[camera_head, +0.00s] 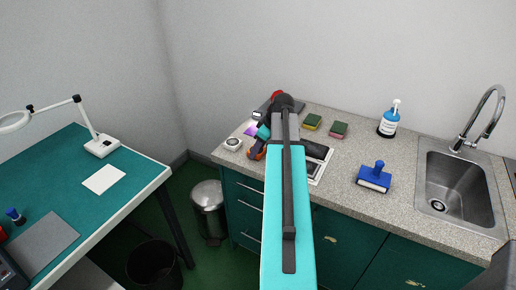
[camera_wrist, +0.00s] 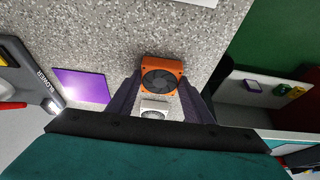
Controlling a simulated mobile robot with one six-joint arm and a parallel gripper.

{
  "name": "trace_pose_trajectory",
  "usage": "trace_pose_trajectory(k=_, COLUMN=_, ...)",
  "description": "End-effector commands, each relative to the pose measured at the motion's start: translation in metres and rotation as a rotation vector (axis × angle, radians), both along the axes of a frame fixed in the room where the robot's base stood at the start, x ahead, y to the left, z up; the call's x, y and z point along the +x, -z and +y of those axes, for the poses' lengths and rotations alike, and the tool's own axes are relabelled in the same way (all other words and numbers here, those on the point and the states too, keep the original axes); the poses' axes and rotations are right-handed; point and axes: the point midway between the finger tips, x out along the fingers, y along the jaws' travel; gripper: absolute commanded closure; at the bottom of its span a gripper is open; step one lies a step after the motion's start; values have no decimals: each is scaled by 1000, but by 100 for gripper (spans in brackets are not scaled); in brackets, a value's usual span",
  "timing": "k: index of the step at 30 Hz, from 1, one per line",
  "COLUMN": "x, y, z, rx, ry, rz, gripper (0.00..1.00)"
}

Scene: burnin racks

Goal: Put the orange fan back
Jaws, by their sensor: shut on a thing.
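The orange fan (camera_wrist: 163,75), square with a dark rotor, sits between the tips of my gripper (camera_wrist: 162,84) in the wrist view. My gripper is shut on it, over the speckled worktop (camera_wrist: 110,45). In the head view my gripper (camera_head: 259,148) is at the left part of the counter, largely behind my arm. Only a small orange edge of the fan shows there. I cannot tell whether the fan touches the worktop. A small white object with a dark round centre (camera_wrist: 154,108) shows below the fan in the wrist view.
A purple square (camera_wrist: 82,84) and a grey blower (camera_wrist: 32,82) lie nearby. The counter also holds a round white item (camera_head: 233,143), sponges (camera_head: 338,128), a blue tool (camera_head: 374,178), a bottle (camera_head: 390,118) and a sink (camera_head: 455,190). A green-topped bench (camera_head: 60,170) stands left.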

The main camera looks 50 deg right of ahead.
Motion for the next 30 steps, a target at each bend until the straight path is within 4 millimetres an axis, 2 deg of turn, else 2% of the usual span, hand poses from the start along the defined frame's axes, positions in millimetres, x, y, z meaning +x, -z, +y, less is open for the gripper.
trace_pose_trajectory(k=6, x=0, y=4, z=0, rx=0, ry=0, rz=0, gripper=80)
trace_pose_trajectory(k=7, x=0, y=3, z=0, rx=0, ry=0, rz=0, gripper=49)
trace_pose_trajectory(k=9, x=0, y=3, z=0, rx=0, ry=0, rz=0, gripper=37)
trace_pose_trajectory(k=10, x=0, y=3, z=0, rx=0, ry=0, rz=0, gripper=35)
trace_pose_trajectory(k=20, x=0, y=2, z=0, rx=0, ry=0, rz=0, gripper=35)
trace_pose_trajectory(k=30, x=-6, y=-14, z=-1, rx=-1, ry=0, rz=0, gripper=35)
